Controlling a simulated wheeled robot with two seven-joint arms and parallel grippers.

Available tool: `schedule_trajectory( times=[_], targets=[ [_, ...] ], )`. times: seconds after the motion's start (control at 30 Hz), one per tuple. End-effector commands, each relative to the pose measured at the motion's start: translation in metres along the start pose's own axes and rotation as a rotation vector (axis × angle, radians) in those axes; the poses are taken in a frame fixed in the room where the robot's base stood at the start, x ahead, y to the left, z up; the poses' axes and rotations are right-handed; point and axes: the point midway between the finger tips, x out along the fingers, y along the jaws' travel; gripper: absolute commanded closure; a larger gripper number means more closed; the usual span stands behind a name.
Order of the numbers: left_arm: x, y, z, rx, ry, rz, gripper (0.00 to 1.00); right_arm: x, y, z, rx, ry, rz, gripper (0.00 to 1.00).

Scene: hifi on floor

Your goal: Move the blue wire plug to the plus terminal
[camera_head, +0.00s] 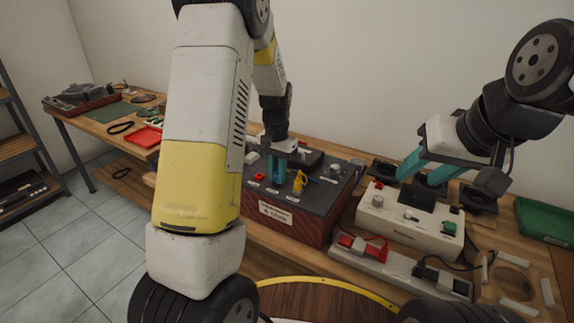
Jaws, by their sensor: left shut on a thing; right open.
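A box with a dark top (331,197) and reddish-brown sides stands on the workbench, with small labelled terminals on top. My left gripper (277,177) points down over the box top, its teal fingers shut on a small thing. The fingers hide most of that thing; it seems to be the blue wire plug. I cannot read which terminal is plus. My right gripper (428,172) is open and empty above a white device.
The white device (410,222) with knobs stands right of the box. A strip with red and black connectors (401,268) lies in front. A green tray (546,222) is at the far right, a red tray (147,137) at the left.

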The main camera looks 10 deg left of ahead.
Motion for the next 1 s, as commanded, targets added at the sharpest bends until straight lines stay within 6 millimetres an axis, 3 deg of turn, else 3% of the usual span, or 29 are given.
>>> schedule_trajectory(
  times=[1.0],
  targets=[
    [-0.016,0.0,0.0,0.0,0.001,0.001,1.0,0.0,0.0,0.0,0.0,0.0,0.0,0.56]
  ],
)
